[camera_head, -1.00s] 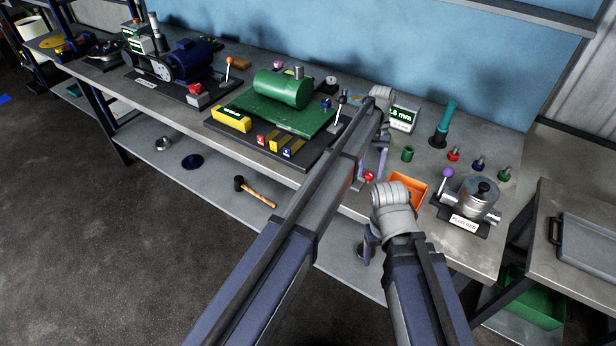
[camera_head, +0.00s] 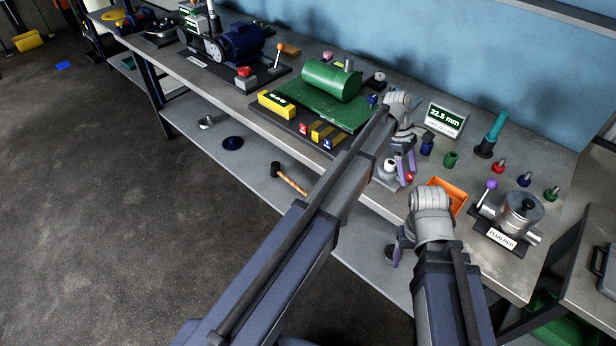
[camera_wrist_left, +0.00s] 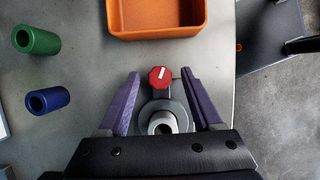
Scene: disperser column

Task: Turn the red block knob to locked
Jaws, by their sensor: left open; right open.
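The red block knob (camera_wrist_left: 160,77) is an eight-sided red cap with a short slanted white mark, on a grey round-bodied fixture (camera_wrist_left: 161,115). In the head view the knob (camera_head: 409,177) is a small red spot near the table's front edge. My left gripper (camera_wrist_left: 160,74) is open, one purple finger on each side of the knob with gaps between. In the head view my left gripper (camera_head: 405,163) is just above the fixture, partly hidden by its arm. My right gripper (camera_head: 397,248) is open, low in front of the table edge, partly hidden by its wrist.
An orange tray (camera_head: 447,185) lies just beyond the knob. A green cylinder (camera_wrist_left: 37,40) and a blue cylinder (camera_wrist_left: 48,101) stand to its left in the wrist view. A silver plug device (camera_head: 520,214) is at right, a "22.5 mm" display (camera_head: 445,118) behind.

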